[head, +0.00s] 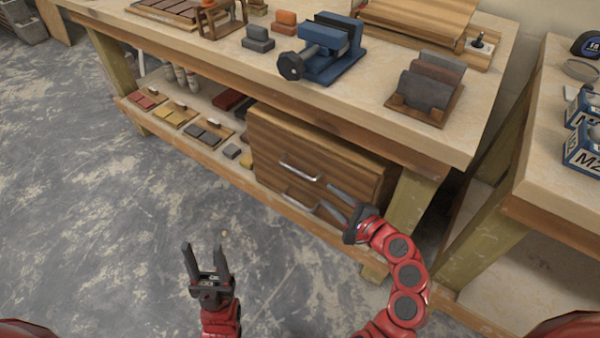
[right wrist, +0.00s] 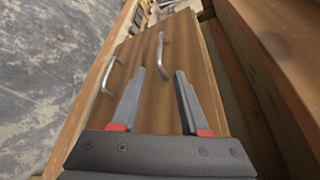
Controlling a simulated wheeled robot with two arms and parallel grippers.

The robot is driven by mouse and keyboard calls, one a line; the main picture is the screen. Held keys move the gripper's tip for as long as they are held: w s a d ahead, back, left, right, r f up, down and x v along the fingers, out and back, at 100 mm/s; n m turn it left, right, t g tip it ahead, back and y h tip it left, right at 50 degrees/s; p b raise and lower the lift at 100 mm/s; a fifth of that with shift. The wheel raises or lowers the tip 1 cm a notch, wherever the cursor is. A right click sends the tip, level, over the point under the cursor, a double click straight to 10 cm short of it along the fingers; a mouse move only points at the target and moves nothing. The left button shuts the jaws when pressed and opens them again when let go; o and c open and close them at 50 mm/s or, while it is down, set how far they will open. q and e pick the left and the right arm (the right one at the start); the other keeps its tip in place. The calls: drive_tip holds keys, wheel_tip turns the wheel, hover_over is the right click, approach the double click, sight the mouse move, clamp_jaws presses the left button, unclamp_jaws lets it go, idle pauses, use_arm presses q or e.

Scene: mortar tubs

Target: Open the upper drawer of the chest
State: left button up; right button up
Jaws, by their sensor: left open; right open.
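The wooden chest (head: 345,158) stands on the shelf under the workbench, its front showing two metal handles. The upper drawer's handle (head: 300,171) is above the lower handle (head: 302,199); both drawers look shut. My right gripper (head: 326,196) is open and empty in front of the chest, right of the handles. In the right wrist view, the near end of the upper handle (right wrist: 162,56) appears between my right gripper's fingers (right wrist: 160,72); I cannot tell the depth gap. The lower handle (right wrist: 107,75) is left of them. My left gripper (head: 202,246) is open and empty above the floor.
The workbench top (head: 370,101) overhangs the chest, with a blue vise (head: 330,50) on it. The bench leg (head: 412,198) stands right of the chest. Small trays (head: 176,116) lie on the shelf at left. A second table (head: 550,180) is at right. The floor in front is clear.

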sight(303, 175)
drive_tip(key=b+x, duration=0.2)
drive_tip(key=x, duration=1.2)
drive_tip(key=shift+w+f, duration=0.1)
drive_tip(key=shift+w, duration=0.05)
clamp_jaws()
idle(0.7)
